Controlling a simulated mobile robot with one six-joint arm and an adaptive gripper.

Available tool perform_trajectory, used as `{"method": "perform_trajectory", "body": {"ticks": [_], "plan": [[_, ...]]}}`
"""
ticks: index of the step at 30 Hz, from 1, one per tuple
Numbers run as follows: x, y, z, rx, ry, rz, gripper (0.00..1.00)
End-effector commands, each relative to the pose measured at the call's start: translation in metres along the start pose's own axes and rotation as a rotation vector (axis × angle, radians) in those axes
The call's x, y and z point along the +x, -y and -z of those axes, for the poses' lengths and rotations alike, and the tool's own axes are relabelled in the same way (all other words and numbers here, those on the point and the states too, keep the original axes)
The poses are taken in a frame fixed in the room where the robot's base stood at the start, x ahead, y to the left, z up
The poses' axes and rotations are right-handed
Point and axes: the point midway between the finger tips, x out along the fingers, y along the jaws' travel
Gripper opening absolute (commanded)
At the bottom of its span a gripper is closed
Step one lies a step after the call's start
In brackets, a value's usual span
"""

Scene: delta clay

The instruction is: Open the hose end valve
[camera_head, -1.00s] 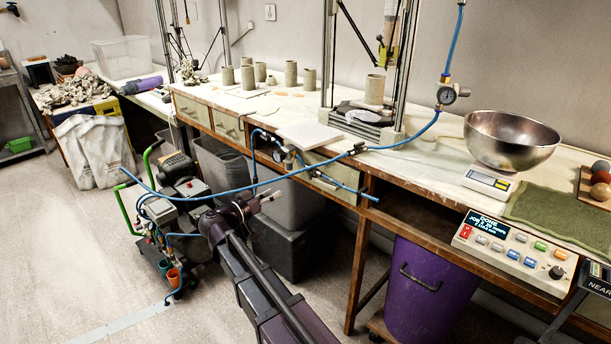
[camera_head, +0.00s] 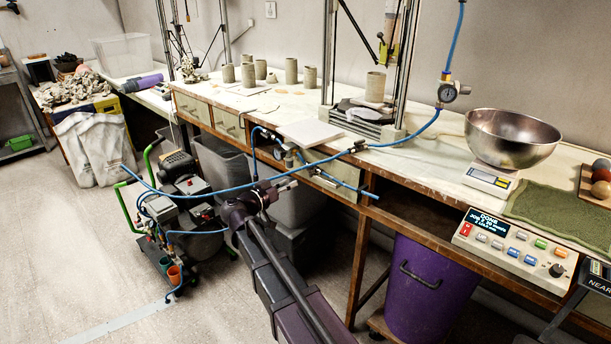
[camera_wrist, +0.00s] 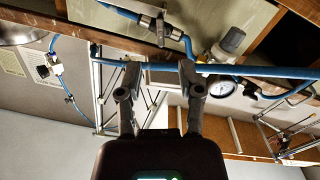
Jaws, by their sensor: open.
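The blue hose line hangs along the front of the workbench, below its edge. A small metal in-line fitting, which looks like the hose end valve (camera_head: 315,172), sits on the lower blue hose piece to the right of the gauge regulator. It also shows at the top of the wrist view (camera_wrist: 162,28). Its handle position is too small to tell. My gripper (camera_head: 288,186) is just left of and below this valve in the head view. In the wrist view my gripper (camera_wrist: 159,72) has its two fingers apart, with nothing held between them; the valve shows beyond the fingertips.
A regulator with gauge (camera_wrist: 228,50) is close to the right finger in the wrist view. A long blue hose (camera_head: 230,189) crosses near my gripper. Grey bins (camera_head: 218,160) stand under the bench (camera_head: 440,182). A compressor cart (camera_head: 182,205) stands to the left.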

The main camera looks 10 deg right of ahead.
Motion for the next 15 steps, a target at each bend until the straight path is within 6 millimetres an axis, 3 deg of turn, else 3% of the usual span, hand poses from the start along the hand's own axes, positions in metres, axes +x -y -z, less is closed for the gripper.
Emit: {"method": "perform_trajectory", "body": {"ticks": [9, 15], "plan": [[0.048, 0.000, 0.000, 0.000, 0.001, -0.003, 0.48], [0.069, 0.000, 0.000, 0.000, 0.001, -0.002, 0.48]]}}
